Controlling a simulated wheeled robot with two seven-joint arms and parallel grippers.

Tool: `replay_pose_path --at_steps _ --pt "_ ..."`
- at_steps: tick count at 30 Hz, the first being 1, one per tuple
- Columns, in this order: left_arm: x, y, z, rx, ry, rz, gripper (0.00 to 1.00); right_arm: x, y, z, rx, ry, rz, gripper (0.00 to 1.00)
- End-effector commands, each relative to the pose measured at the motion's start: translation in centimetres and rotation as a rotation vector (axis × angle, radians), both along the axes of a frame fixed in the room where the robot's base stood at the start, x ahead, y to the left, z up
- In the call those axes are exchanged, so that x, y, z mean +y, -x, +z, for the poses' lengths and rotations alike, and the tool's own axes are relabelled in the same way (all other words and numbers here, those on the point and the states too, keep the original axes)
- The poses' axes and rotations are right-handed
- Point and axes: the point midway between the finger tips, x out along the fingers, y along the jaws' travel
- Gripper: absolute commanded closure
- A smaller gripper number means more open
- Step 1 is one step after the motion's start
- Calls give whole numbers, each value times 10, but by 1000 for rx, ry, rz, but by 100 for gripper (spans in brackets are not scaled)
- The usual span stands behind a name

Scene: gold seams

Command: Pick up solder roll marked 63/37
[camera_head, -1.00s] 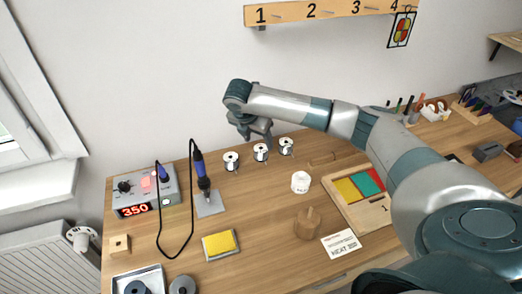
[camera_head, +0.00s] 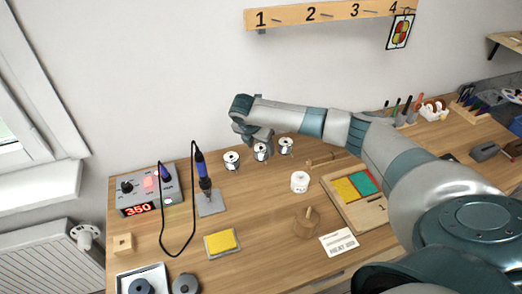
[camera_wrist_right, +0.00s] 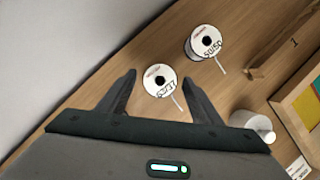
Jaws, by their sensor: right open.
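Three white solder rolls stand in a row at the back of the bench. The middle roll (camera_head: 261,153) is marked 63/37, upside down, in the right wrist view (camera_wrist_right: 160,80). My right gripper (camera_wrist_right: 159,79) is open, its fingers on either side of this roll without visibly gripping it. In the head view the right gripper (camera_head: 262,143) is above and at the middle roll, partly covering it. The right roll (camera_head: 286,146) appears marked 50/50 in the wrist view (camera_wrist_right: 203,43). The left roll (camera_head: 231,161) has no readable mark. My left gripper is out of view.
A white jar (camera_head: 299,182) stands in front of the rolls, with a wooden board with coloured panels (camera_head: 375,208) to its right. The soldering iron (camera_head: 203,172) and its station (camera_head: 147,191) are to the left. The wall is close behind the rolls.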

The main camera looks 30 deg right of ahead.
Motion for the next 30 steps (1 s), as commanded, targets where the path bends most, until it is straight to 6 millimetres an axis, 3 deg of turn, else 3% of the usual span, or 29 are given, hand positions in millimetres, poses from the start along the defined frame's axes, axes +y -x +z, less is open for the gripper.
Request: replay_pose_path --at_steps 7,21,28,30 --pt "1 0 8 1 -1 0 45 -7 -3 -20 0 0 1 41" --pt "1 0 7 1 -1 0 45 -7 -4 -20 0 0 0 41" --pt "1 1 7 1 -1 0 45 -8 -3 -20 0 0 0 96" --pt "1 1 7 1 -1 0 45 -8 -4 -19 -2 0 -1 99"
